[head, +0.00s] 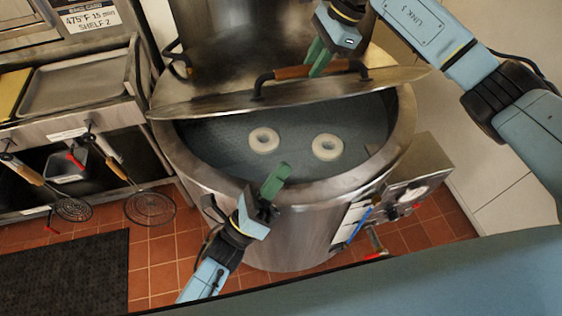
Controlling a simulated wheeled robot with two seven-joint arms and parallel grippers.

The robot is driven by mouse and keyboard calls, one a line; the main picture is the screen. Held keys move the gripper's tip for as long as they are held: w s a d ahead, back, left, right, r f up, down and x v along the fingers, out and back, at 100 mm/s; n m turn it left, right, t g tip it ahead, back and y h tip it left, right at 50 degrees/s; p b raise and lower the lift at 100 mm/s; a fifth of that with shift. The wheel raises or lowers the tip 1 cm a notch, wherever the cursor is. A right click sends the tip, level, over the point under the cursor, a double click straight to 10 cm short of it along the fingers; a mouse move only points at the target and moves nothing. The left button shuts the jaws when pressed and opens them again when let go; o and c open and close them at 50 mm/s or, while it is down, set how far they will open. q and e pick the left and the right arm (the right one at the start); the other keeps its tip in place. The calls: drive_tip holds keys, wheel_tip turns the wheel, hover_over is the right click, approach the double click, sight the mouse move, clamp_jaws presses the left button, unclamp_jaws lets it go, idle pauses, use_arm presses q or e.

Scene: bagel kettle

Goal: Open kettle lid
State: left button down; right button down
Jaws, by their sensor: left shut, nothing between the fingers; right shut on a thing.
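The large steel kettle (283,212) stands in the middle of the head view. Its lid (200,103) is tilted up, partly open, with its near edge raised off the rim. Water and two bagels, a left one (264,140) and a right one (327,147), show inside. The lid's wooden handle (297,71) runs across its upper face. My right gripper (314,62) is shut on the handle from above; its fingers partly cover it. My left gripper (277,178) is shut and empty, over the kettle's near rim, with its green fingertips pointing toward the water.
A steel shelf unit (70,125) with a tray (76,80) stands at left. Skimmers (150,208) hang from it. A control box with a dial (408,195) is on the kettle's right side. A dark mat (70,272) lies on the tiled floor.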

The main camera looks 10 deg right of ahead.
sight(296, 102)
drive_tip(key=shift+w+f, duration=0.1)
drive_tip(key=shift+f, duration=0.2)
use_arm(q)
drive_tip(key=w+d+r, duration=0.5)
drive_tip(key=r, duration=0.2)
drive_tip(key=shift+w+d+r, duration=0.15)
drive_tip(key=shift+w+r, duration=0.2)
drive_tip(key=shift+w, duration=0.05)
drive_tip(key=shift+w+r, duration=0.85)
drive_tip(key=shift+r, duration=0.25)
use_arm(e)
drive_tip(key=shift+w+f, duration=0.1)
use_arm(q)
drive_tip(key=shift+w, duration=0.2)
use_arm(e)
drive_tip(key=shift+w, duration=0.1)
use_arm(q)
drive_tip(key=shift+w, duration=0.1)
use_arm(e)
drive_tip(key=c, duration=1.2)
unclamp_jaws()
drive_tip(key=shift+f, duration=0.1)
